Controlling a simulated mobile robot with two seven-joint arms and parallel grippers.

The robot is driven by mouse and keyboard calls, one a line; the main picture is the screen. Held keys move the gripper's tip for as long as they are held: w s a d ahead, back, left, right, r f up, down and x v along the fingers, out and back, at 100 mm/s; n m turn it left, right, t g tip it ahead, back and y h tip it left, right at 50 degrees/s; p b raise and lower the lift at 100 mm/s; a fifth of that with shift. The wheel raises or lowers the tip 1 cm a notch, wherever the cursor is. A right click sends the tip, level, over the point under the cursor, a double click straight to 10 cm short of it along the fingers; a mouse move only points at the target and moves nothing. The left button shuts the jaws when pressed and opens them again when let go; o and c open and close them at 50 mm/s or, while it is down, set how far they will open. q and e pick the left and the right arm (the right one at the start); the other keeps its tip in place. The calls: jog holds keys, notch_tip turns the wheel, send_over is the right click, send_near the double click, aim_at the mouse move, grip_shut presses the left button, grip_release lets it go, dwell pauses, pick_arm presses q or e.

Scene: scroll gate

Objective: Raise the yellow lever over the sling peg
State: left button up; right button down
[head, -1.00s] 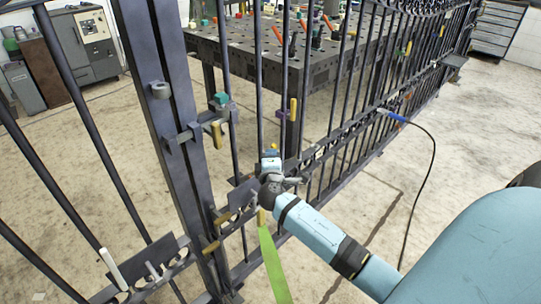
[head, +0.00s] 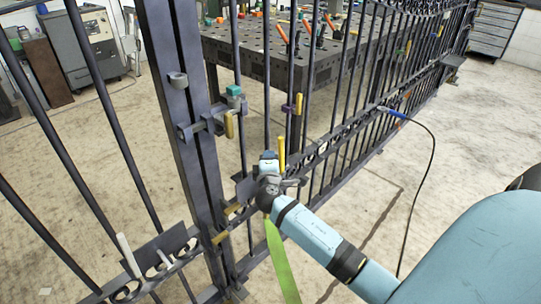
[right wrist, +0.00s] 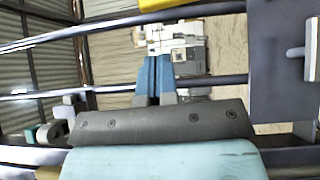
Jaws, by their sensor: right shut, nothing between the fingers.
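A yellow lever (head: 281,153) stands upright at the gate just behind my right gripper in the head view; its lower end is hidden by the gripper. My right gripper (head: 268,156) is shut and empty, close beside the lever; I cannot tell whether they touch. Its blue fingers are together in the right wrist view (right wrist: 153,78). A yellow strip (right wrist: 180,4) crosses the top edge there. The green sling (head: 280,262) hangs below the gripper. I cannot make out the sling peg, which the gripper seems to hide. My left gripper is not in view.
The dark barred gate has a thick post (head: 183,130) left of my gripper. Other yellow pieces sit on it, such as a handle (head: 228,124) under a teal block (head: 234,91). A workbench (head: 265,55) stands behind. A black cable (head: 434,170) hangs right, over open floor.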

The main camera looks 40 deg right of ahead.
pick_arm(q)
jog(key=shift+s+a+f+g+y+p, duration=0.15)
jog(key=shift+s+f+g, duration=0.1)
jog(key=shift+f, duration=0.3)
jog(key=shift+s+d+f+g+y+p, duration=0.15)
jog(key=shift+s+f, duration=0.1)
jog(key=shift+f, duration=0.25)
pick_arm(e)
jog(key=v, duration=0.8)
jog(key=shift+f, duration=0.25)
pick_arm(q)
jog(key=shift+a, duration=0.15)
pick_arm(e)
jog(key=shift+s, duration=0.15)
